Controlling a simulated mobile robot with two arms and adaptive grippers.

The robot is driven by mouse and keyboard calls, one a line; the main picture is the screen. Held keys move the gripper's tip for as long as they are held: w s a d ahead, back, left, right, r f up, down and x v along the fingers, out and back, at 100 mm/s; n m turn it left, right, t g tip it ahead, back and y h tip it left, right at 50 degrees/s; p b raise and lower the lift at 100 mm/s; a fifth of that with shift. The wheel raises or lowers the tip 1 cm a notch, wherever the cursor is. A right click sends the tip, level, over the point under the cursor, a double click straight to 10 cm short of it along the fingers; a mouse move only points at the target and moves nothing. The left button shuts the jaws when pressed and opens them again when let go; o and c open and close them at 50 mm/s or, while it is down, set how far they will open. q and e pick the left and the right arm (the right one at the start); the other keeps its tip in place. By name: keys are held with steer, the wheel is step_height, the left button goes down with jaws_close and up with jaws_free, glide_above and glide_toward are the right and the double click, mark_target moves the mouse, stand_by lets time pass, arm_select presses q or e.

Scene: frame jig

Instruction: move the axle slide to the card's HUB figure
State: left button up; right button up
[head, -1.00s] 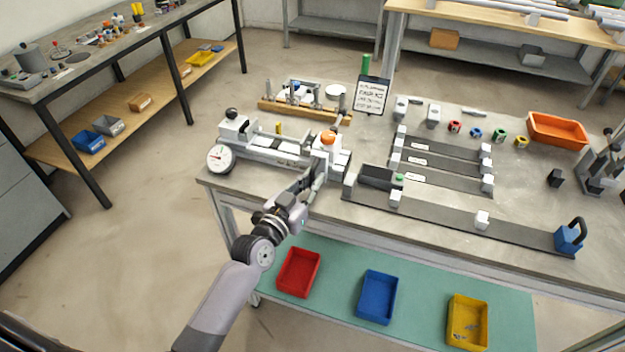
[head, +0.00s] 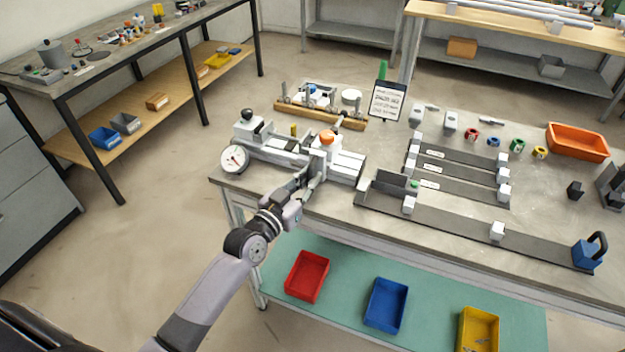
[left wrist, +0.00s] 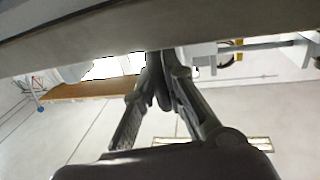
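The slide with an orange knob (head: 327,137), which I take to be the axle slide, sits on the pale jig rail (head: 272,152) at the table's left. A white dial gauge (head: 234,158) and a black-knobbed block (head: 246,117) are at the rail's left end. The card (head: 387,101) stands behind; its figures are too small to read. My left gripper (head: 316,172) is at the slide's front side; contact is unclear. My right gripper is not in view.
Behind the jig is a wooden rack (head: 320,115). To the right lie dark rails with white blocks (head: 497,230), a blue clamp (head: 587,252), several coloured rings and an orange tray (head: 577,142). Red (head: 307,276), blue (head: 385,304) and yellow (head: 478,330) bins are on the shelf below.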

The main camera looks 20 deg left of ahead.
arm_select(q)
steer(key=o, duration=0.4)
steer(key=v, duration=1.2)
stand_by(0.3)
